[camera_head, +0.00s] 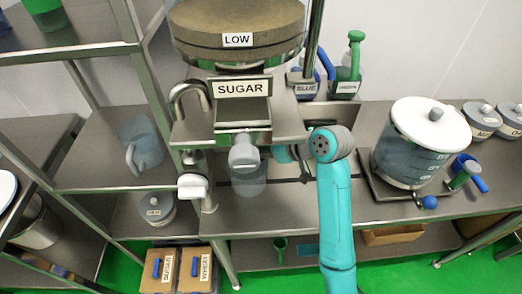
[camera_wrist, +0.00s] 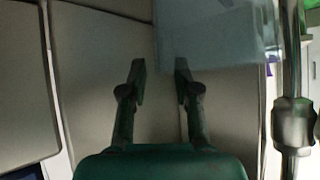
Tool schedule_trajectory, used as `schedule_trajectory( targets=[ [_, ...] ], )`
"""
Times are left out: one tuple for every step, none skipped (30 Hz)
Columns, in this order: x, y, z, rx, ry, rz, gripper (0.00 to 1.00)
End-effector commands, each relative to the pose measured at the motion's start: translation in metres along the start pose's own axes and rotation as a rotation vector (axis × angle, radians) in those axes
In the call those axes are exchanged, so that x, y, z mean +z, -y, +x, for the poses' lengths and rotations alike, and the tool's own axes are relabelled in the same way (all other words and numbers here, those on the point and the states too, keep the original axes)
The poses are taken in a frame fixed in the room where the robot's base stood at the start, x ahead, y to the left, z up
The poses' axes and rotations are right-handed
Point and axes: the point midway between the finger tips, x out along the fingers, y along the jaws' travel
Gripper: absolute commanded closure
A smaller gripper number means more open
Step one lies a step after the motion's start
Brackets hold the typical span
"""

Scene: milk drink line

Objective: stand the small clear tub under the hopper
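The small clear tub (camera_head: 249,182) stands upright on the steel counter, below the spout of the SUGAR hopper (camera_head: 240,88). The spout and its white handle hide the tub's upper part. In the wrist view, a pale translucent wall that looks like the tub (camera_wrist: 210,35) is just beyond the fingertips, to the right. My gripper (camera_wrist: 160,72) is open, with a clear gap and nothing between its fingers. In the head view, my arm reaches in from the right, and the gripper is mostly hidden beside the hopper.
A clear jug (camera_head: 141,145) stands on the left shelf. A large clear dispenser (camera_head: 412,145) stands on the counter at the right. A steel post (camera_wrist: 292,110) is close on the right in the wrist view. Labelled bins (camera_head: 200,270) are below. Counter between hopper and dispenser is partly free.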

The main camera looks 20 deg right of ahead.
Motion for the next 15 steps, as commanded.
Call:
schedule_trajectory(
  targets=[
    [0.000, -0.001, -0.005, 0.002, -0.001, 0.001, 0.69],
    [0.000, -0.001, -0.009, 0.002, -0.001, 0.001, 0.69],
    [0.000, -0.001, -0.016, 0.003, -0.001, 0.000, 0.69],
    [0.000, -0.001, -0.021, 0.004, -0.002, 0.000, 0.69],
    [0.000, -0.001, -0.026, 0.004, -0.001, 0.000, 0.69],
    [0.000, -0.002, -0.035, 0.005, -0.003, 0.000, 0.69],
    [0.000, -0.001, -0.041, 0.004, -0.002, 0.000, 0.69],
    [0.000, -0.001, -0.047, 0.005, -0.002, 0.000, 0.69],
    [0.000, -0.002, -0.056, 0.005, -0.002, 0.001, 0.69],
    [0.000, -0.001, -0.062, 0.004, -0.002, 0.000, 0.69],
    [0.000, -0.001, -0.068, 0.005, -0.002, 0.000, 0.69],
    [0.000, -0.002, -0.075, 0.005, -0.001, 0.000, 0.69],
    [0.000, -0.001, -0.081, 0.004, -0.002, 0.000, 0.69],
    [0.000, -0.001, -0.086, 0.004, -0.001, 0.000, 0.69],
    [0.000, -0.001, -0.092, 0.005, -0.001, 0.001, 0.69]
  ],
)
